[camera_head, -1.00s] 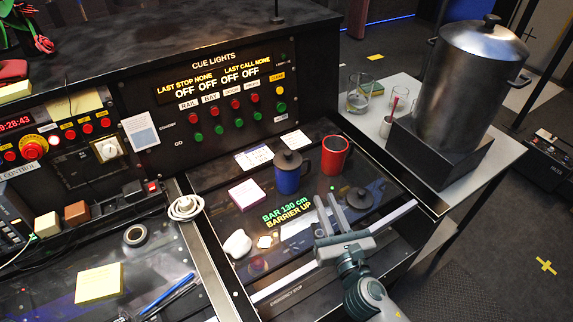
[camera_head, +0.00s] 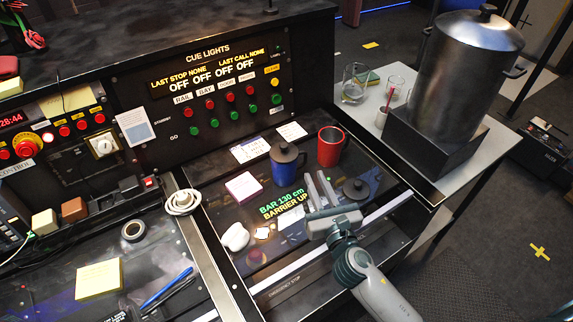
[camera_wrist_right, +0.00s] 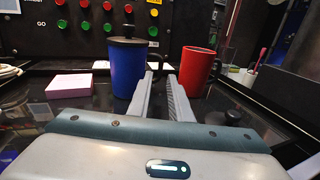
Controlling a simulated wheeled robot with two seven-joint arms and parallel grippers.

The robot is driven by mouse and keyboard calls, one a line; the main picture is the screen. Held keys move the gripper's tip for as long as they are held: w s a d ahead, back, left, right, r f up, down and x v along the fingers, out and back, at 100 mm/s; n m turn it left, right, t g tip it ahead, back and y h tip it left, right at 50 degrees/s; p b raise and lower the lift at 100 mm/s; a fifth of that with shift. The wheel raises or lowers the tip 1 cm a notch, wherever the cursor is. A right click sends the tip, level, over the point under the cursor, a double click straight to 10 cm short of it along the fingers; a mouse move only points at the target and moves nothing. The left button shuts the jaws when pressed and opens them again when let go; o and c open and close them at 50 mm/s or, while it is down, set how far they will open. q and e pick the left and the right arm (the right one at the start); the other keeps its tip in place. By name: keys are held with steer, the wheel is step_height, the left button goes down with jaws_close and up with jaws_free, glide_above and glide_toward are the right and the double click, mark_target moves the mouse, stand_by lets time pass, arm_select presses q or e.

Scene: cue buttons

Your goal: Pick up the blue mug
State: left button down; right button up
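The blue mug (camera_head: 284,173) has a dark lid and stands upright on the dark glossy console panel, with its handle on the right. It also shows in the right wrist view (camera_wrist_right: 126,82), left of the fingers. My right gripper (camera_head: 316,178) is open and empty, with a narrow gap between its fingers. Its fingertips are just right of the blue mug, on the near side of its handle; I cannot tell whether they touch it. In the wrist view the fingers (camera_wrist_right: 160,80) point between the blue mug and a red mug (camera_wrist_right: 198,70). My left gripper is not in view.
The red mug (camera_head: 331,147) stands behind and right of the blue mug. A round dark lid-like object (camera_head: 356,190) lies right of my fingers. A pink note pad (camera_head: 244,187) and a white lump (camera_head: 235,237) lie left. The cue light panel (camera_head: 215,95) rises behind.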

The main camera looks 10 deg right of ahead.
mark_target(306, 158)
steer(key=w+p, duration=0.1)
steer(key=w, duration=0.6)
steer(key=shift+w+a, duration=0.15)
steer(key=shift+w, duration=0.25)
steer(key=shift+w, duration=0.6)
steer(key=shift+w+a+p, duration=0.15)
steer(key=shift+w+p, duration=0.4)
steer(key=shift+w, duration=1.75)
steer(key=shift+c, duration=0.5)
jaws_close()
